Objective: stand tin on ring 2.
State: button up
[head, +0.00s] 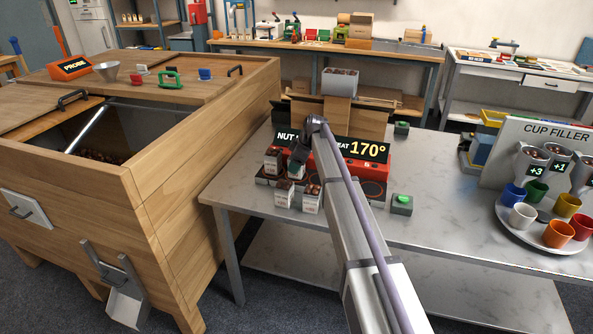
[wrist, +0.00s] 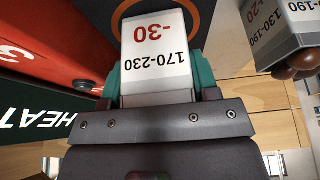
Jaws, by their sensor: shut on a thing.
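My gripper (wrist: 157,84) has teal fingers and is shut on a white tin (wrist: 155,50) marked -30 and 170-230. In the head view my gripper (head: 297,160) is at the left part of the heater (head: 376,158), and the arm hides much of it. In the wrist view an orange ring (wrist: 207,22) on a dark plate shows around the tin's far end. I cannot tell whether the tin touches the plate. The ring's number is not readable. Another ring (head: 375,188) at the heater's right end is bare.
Other tins with chestnuts stand close by: one at the left (head: 273,161) and two in front (head: 284,193) (head: 312,199). One marked -20 (wrist: 283,22) is beside my gripper. Green buttons (head: 402,204) and a cup filler (head: 537,140) stand to the right.

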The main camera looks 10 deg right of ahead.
jog(key=o, duration=0.6)
jog(key=shift+f, duration=0.1)
jog(key=o, duration=0.5)
jog(key=shift+c, duration=0.2)
jog(key=shift+r, duration=0.4)
jog(key=p+v, duration=1.1)
jog(key=v, duration=0.1)
jog(key=s+a+f+m+g+h, duration=0.1)
jog(key=s+m, duration=0.5)
jog(key=s, duration=1.4)
jog(key=s+a+m+g+h, duration=0.1)
jog(key=s+m, duration=0.5)
jog(key=s, duration=1.5)
jog(key=shift+s+a+f+h, duration=0.35)
jog(key=shift+a+f+h, duration=0.05)
jog(key=shift+a+h, duration=0.5)
